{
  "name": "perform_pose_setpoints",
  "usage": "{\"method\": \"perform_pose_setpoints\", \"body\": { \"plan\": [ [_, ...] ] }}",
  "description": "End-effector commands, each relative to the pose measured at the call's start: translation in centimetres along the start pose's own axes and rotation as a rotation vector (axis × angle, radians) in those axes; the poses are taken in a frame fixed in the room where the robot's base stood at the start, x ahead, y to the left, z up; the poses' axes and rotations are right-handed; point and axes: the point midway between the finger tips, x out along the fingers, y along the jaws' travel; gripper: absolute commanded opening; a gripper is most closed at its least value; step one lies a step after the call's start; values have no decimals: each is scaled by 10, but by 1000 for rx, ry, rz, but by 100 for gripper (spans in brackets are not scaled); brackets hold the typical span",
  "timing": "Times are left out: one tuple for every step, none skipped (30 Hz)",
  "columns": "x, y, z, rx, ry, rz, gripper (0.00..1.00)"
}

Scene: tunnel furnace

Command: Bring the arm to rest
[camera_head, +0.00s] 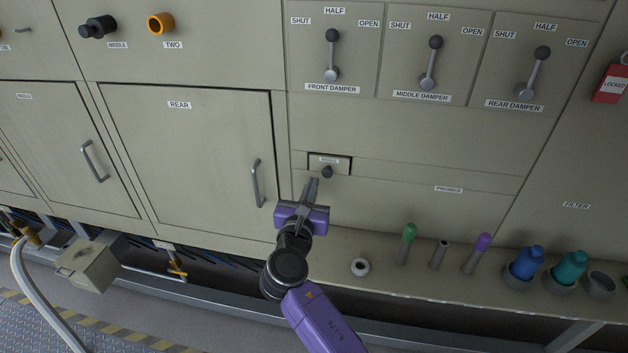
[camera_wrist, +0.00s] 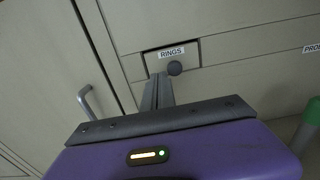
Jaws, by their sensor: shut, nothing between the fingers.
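My gripper (camera_head: 312,184) is at the end of my purple arm, in the middle of the head view. Its fingers are shut with nothing between them. They point up at the cabinet front, just below and left of the dark knob (camera_head: 327,172) of a small drawer (camera_head: 343,160). In the wrist view the shut fingers (camera_wrist: 157,90) show beside the knob (camera_wrist: 175,68), under the label RINGS. The drawer looks closed. I cannot tell whether the fingertips touch the drawer front.
The REAR door handle (camera_head: 257,184) stands out left of my gripper. Three damper levers (camera_head: 332,55) are above.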

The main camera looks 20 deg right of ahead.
Motion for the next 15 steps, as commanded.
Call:
{"method": "perform_pose_setpoints", "body": {
  "plan": [
    [-9, 2, -2, 0, 0, 5, 0],
    [-14, 2, -2, 0, -1, 5, 0],
    [-20, 2, -2, 0, 0, 4, 0],
    [-24, 1, -2, 0, 0, 4, 0],
    [-29, 1, -2, 0, 1, 4, 0],
    [-36, 2, -2, 1, 0, 5, 0],
    [-41, 2, -2, 0, 0, 5, 0],
    [-46, 2, -2, 0, 0, 5, 0],
    [-52, 2, -2, 0, 0, 5, 0],
    [-56, 2, -2, 0, 0, 5, 0],
    [-60, 2, -2, 0, 0, 4, 0],
    [-65, 2, -2, -1, 1, 5, 0],
    [-68, 2, -1, 0, 0, 5, 0],
    [-70, 2, -1, 0, 0, 5, 0],
    [-72, 2, -1, 0, 0, 4, 0]
  ]
}}
